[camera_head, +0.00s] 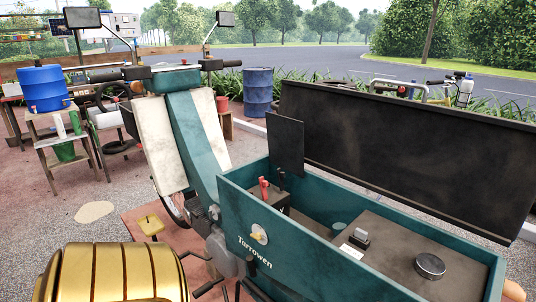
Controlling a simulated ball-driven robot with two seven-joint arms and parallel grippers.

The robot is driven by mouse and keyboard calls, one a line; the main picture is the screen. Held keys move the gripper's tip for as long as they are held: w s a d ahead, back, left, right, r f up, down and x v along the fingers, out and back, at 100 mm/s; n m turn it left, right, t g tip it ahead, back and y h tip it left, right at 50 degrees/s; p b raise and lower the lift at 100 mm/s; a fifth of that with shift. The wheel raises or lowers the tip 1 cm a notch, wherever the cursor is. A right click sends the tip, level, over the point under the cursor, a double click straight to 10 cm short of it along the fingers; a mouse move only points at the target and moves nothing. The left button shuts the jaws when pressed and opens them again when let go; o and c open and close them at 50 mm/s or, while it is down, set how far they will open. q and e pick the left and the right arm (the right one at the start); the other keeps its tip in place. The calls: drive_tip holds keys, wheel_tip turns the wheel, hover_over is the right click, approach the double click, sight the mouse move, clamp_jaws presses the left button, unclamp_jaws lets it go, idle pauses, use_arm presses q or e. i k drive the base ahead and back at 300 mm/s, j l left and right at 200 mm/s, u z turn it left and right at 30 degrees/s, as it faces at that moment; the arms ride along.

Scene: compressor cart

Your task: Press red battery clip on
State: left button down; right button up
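A red battery clip (264,188) stands upright at the left end of the open teal box (225,205). It is at the top of a dark block, which looks like the battery (278,202). A black clip (281,180) stands just right of the red one. From here I cannot tell whether the red clip is seated on a terminal or only resting there.
The box's dark lid (400,150) stands raised behind it, and a dark upright panel (286,145) rises behind the clips. A round black cap (429,265) sits on the box's right deck. A yellow pedal-like block (150,224) lies left. Blue barrels (257,92) stand farther back.

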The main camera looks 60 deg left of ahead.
sight(264, 183)
drive_tip(key=j, duration=1)
drive_tip(key=k+j, duration=0.15)
drive_tip(key=j, duration=0.8)
